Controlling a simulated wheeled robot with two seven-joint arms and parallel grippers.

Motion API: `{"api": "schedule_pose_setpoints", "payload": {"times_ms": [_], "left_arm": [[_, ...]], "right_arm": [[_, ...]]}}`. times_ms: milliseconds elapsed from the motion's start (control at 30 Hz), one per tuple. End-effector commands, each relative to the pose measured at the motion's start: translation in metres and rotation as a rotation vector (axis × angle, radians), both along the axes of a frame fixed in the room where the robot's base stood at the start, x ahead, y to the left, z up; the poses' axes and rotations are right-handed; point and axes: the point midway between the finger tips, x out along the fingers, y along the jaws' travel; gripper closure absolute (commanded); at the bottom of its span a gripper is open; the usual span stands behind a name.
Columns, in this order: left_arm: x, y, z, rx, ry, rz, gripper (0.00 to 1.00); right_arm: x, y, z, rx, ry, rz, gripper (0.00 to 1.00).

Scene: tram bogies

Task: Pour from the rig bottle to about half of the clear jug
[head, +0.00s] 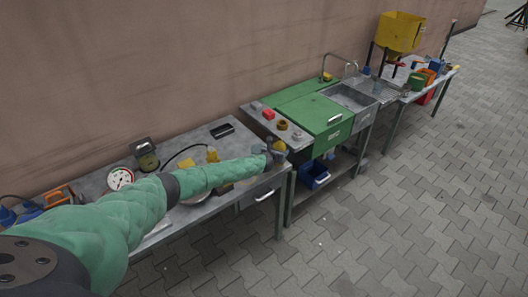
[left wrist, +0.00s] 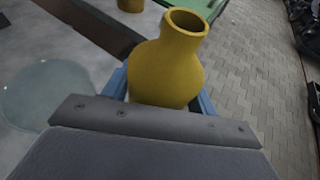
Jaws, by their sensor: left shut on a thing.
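A yellow bottle (left wrist: 168,68) with a round body and open neck, which I take for the rig bottle, is between the blue fingers of my left gripper (left wrist: 160,95) in the left wrist view. The gripper is shut on it. In the head view the bottle (head: 280,147) is small, beside the left gripper (head: 272,155) at the right end of the grey bench. A pale, clear round shape (left wrist: 45,92), possibly the clear jug, is left of the bottle in the left wrist view. Its fill level cannot be told. My right gripper is not in view.
A blue bin (head: 314,175) sits on the lower shelf.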

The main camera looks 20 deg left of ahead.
Motion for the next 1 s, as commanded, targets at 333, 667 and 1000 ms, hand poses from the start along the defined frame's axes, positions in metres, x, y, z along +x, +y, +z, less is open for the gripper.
{"api": "schedule_pose_setpoints", "payload": {"times_ms": [333,667,1000], "left_arm": [[0.001,0.005,0.017,0.009,-0.001,0.001,0.76],[0.001,0.004,0.040,0.008,0.000,0.000,0.76],[0.000,0.004,0.050,0.008,0.001,0.002,0.76]], "right_arm": [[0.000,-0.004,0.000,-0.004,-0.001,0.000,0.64],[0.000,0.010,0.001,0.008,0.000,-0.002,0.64],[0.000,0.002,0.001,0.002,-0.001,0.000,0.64]]}}
